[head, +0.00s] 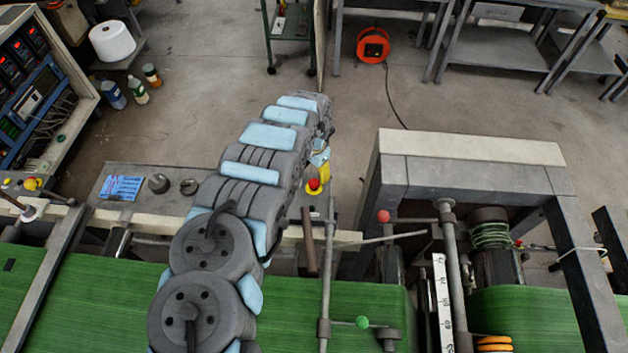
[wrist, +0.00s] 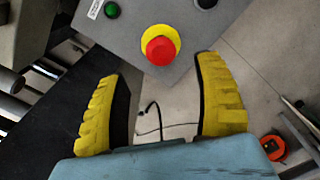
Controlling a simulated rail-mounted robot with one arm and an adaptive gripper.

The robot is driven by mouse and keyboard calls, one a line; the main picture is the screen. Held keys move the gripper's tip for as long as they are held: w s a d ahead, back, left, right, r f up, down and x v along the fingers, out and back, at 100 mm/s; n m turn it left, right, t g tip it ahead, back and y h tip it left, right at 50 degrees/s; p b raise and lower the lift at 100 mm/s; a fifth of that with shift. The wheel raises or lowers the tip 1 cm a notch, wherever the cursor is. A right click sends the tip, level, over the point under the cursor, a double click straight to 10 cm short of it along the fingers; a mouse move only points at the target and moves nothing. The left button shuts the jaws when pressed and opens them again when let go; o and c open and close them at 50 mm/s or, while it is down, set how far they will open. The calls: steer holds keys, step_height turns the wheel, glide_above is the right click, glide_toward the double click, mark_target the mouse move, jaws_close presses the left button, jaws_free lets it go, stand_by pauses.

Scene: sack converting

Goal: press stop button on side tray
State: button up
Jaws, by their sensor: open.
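The stop button is a red mushroom button (head: 314,184) on a yellow ring, at the right end of the grey side tray (head: 218,199) in the head view. The red button (wrist: 159,50) also shows in the wrist view, at upper centre, on the grey tray surface (wrist: 140,28). My gripper (head: 322,168) has yellow ribbed fingers and hangs close to the button in the head view. In the wrist view my gripper (wrist: 158,70) is open with nothing between the fingers. The button appears beyond the gap, between the fingertip directions. Contact is not visible.
A green button (wrist: 112,9) and a dark knob (wrist: 206,3) flank the stop button. A blue card (head: 121,188) and two dark round pieces lie on the tray. A green belt (head: 300,310), a rod with a red ball (head: 383,216) and a grey frame (head: 470,150) are nearby.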

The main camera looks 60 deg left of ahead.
mark_target(314, 182)
steer(key=shift+w+a+f, duration=0.1)
steer(key=shift+w+f, duration=0.05)
steer(key=shift+f, duration=0.45)
steer(key=shift+f+b, duration=0.8)
steer(key=shift+f, duration=1.6)
